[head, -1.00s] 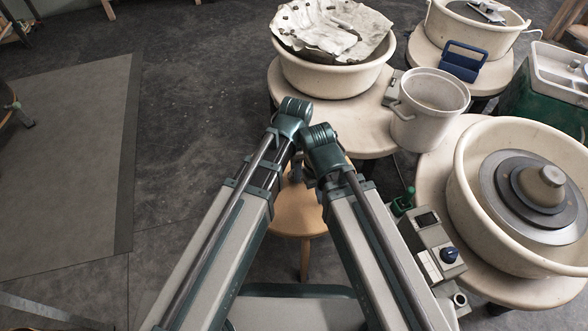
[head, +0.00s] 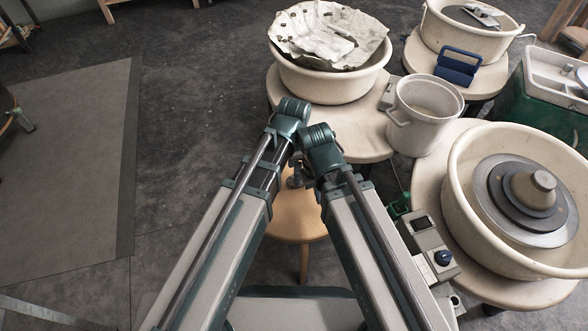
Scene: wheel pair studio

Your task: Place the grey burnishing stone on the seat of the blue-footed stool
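A round wooden stool (head: 291,228) stands below and between my two arms in the head view. Its seat is partly covered by the arms, and one leg shows; I cannot make out blue feet on it. I cannot identify the grey burnishing stone for sure. Several small dark lumps lie on a whitish cloth (head: 342,28) over a basin at the top. My two arms reach forward from the bottom and their joints meet near the picture's middle. Both grippers are out of sight; a small dark part between the arms is too hidden to name.
A blue-handled item (head: 458,65) is behind. The floor (head: 190,130) at left is open.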

